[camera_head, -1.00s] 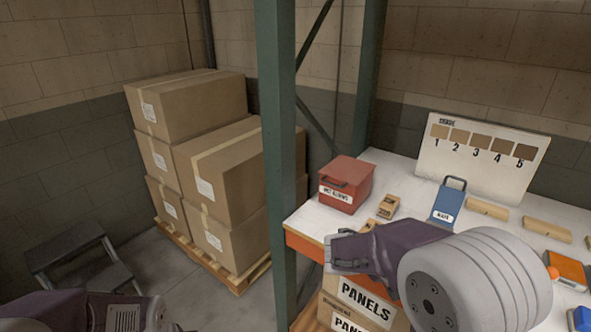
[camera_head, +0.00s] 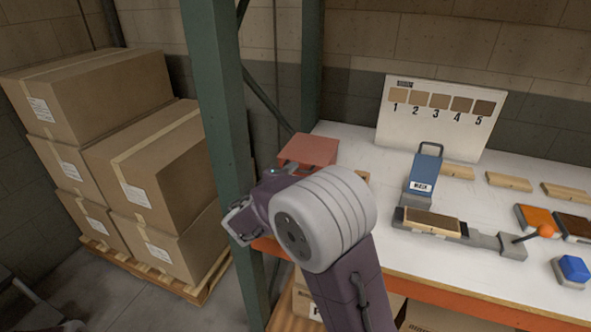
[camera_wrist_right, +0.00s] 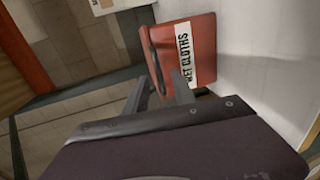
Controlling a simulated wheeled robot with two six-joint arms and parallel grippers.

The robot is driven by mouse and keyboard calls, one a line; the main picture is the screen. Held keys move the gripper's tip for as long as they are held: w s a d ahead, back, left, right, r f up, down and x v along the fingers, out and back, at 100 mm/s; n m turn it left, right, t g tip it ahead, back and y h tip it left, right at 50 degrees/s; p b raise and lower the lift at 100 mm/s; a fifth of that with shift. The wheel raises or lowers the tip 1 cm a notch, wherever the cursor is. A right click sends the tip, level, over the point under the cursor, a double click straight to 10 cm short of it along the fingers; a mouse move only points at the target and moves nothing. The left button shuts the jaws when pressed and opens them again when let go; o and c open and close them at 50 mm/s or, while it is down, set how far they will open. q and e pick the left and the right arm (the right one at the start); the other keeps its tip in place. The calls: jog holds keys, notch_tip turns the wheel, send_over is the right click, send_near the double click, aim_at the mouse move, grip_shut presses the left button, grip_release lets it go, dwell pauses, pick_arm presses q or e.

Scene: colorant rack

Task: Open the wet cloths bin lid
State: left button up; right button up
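The red wet cloths bin (camera_head: 308,150) sits at the left end of the white bench; its lid looks closed. My right arm hides its front in the head view. In the right wrist view the bin (camera_wrist_right: 198,28) shows its white "WET CLOTHS" label (camera_wrist_right: 187,62) and a dark handle (camera_wrist_right: 154,62). My right gripper (camera_head: 240,222) is in front of and left of the bin. In the wrist view my right gripper (camera_wrist_right: 160,92) has its two fingers apart, with the handle's near end close to them; I cannot tell if they touch. My left gripper is out of view.
Stacked cartons (camera_head: 155,165) are farther left. On the bench (camera_head: 350,215) are a blue-topped tool (camera_head: 424,172), wooden blocks (camera_head: 508,181) and a shade board (camera_head: 440,115).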

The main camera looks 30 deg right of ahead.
jog(key=x, duration=0.4)
jog(key=shift+d, duration=0.15)
grip_shut()
dwell(1.2)
